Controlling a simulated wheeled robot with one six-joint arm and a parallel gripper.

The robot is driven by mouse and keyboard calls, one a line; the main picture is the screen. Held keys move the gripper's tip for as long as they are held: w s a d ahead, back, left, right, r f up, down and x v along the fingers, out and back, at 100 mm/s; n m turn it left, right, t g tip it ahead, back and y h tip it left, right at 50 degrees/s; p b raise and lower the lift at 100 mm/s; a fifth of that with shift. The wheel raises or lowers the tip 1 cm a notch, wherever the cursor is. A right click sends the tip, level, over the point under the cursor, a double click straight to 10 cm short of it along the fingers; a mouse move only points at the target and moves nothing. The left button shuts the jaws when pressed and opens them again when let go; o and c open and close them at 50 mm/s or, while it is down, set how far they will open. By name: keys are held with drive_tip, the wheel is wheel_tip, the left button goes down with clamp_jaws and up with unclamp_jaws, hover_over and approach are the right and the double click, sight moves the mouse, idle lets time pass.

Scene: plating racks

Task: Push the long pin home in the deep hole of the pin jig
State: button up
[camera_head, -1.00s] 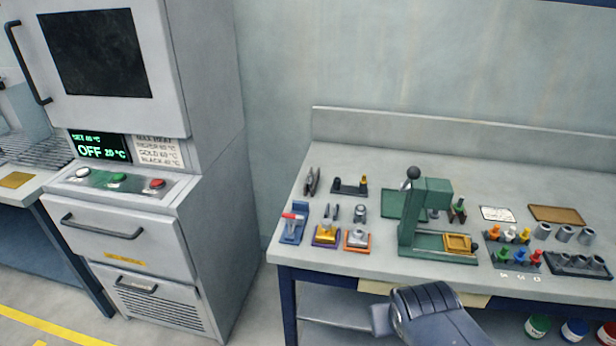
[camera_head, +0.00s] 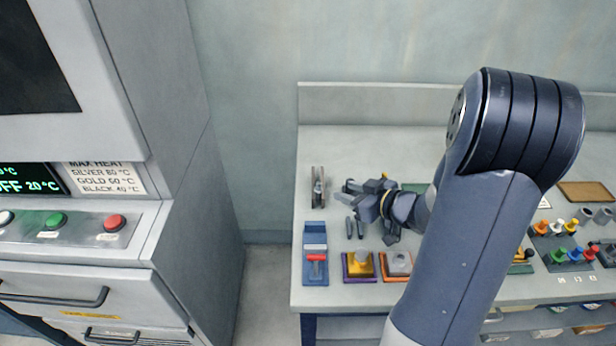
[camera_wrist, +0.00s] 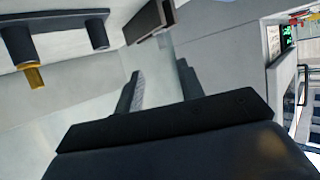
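My gripper (camera_head: 347,192) is over the left part of the bench, fingers pointing left. In the wrist view its two fingers (camera_wrist: 160,82) are apart with nothing seen between them. A dark bar with short dark posts and a gold-tipped pin, which looks like the pin jig, shows at the upper left of the wrist view (camera_wrist: 62,27). The gold pin (camera_wrist: 34,76) sticks out at one end, apart from the fingers. In the head view my gripper hides most of this jig. How deep the pin sits cannot be told.
A dark upright holder (camera_head: 318,188) stands left of my gripper. My arm covers the green press. Colored plugs (camera_head: 567,240) stand at right.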

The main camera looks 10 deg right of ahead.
sight(320, 185)
drive_tip(key=x, duration=1.1)
drive_tip(key=shift+s+a+p, duration=0.15)
drive_tip(key=shift+a+p, duration=0.1)
drive_tip(key=shift+p, duration=0.15)
drive_tip(key=shift+c, duration=0.5)
clamp_jaws()
